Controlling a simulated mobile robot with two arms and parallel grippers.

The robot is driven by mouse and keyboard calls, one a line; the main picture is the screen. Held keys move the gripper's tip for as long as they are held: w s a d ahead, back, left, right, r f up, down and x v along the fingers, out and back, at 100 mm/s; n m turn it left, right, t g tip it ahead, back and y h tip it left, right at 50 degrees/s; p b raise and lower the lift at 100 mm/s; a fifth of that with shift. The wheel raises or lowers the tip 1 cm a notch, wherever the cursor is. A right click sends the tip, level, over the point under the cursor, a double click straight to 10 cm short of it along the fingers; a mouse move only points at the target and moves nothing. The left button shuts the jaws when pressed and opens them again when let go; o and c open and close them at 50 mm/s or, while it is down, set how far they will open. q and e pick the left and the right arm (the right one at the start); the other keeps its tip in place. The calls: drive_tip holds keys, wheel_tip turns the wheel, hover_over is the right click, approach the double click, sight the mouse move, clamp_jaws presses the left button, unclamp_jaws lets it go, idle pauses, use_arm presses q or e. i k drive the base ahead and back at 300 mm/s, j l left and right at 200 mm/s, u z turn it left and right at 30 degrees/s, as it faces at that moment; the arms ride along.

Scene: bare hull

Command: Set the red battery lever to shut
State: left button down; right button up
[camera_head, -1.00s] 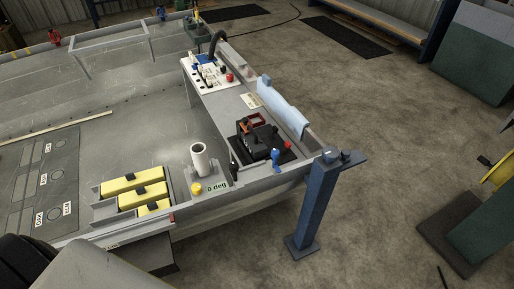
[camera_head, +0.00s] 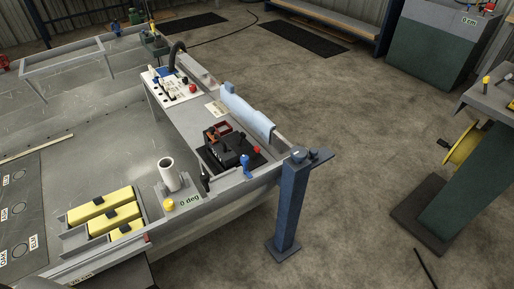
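Several small red parts show, and I cannot tell for sure which is the battery lever. One red knob (camera_head: 257,149) stands at the hull's near right corner, beside a blue fitting (camera_head: 245,161) and a black device (camera_head: 224,146). Another red knob (camera_head: 193,88) sits on the white panel (camera_head: 183,97) further back on the hull's side deck. A larger red fitting (camera_head: 3,64) is at the far left edge. The set position of any of them is too small to read. Neither of my grippers is in view.
The grey hull (camera_head: 115,165) fills the left side, with yellow blocks (camera_head: 100,205) and a white tube (camera_head: 170,174) in it. A blue post (camera_head: 290,205) stands at its corner. A green bench (camera_head: 465,180) stands at right.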

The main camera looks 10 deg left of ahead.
sight(257, 149)
drive_tip(key=i+l+u, duration=0.4)
drive_tip(key=l, duration=0.2)
drive_tip(key=i+l+u, duration=0.35)
drive_tip(key=l+u, duration=0.3)
drive_tip(key=l, duration=0.2)
drive_tip(key=i+l+u, duration=0.2)
drive_tip(key=l+u, duration=0.15)
drive_tip(key=l, duration=0.15)
drive_tip(key=l+u, duration=0.3)
drive_tip(key=l, duration=0.2)
drive_tip(key=l+u, duration=0.35)
drive_tip(key=l, duration=0.2)
drive_tip(key=i+l+u, duration=0.3)
drive_tip(key=l+u, duration=0.2)
drive_tip(key=l, duration=0.2)
drive_tip(key=i+l+u, duration=0.2)
drive_tip(key=l+u, duration=0.25)
drive_tip(key=l, duration=0.3)
drive_tip(key=l+u, duration=0.5)
drive_tip(key=l, duration=0.3)
drive_tip(key=l+u, duration=0.5)
drive_tip(key=l, duration=0.35)
drive_tip(key=k, duration=0.05)
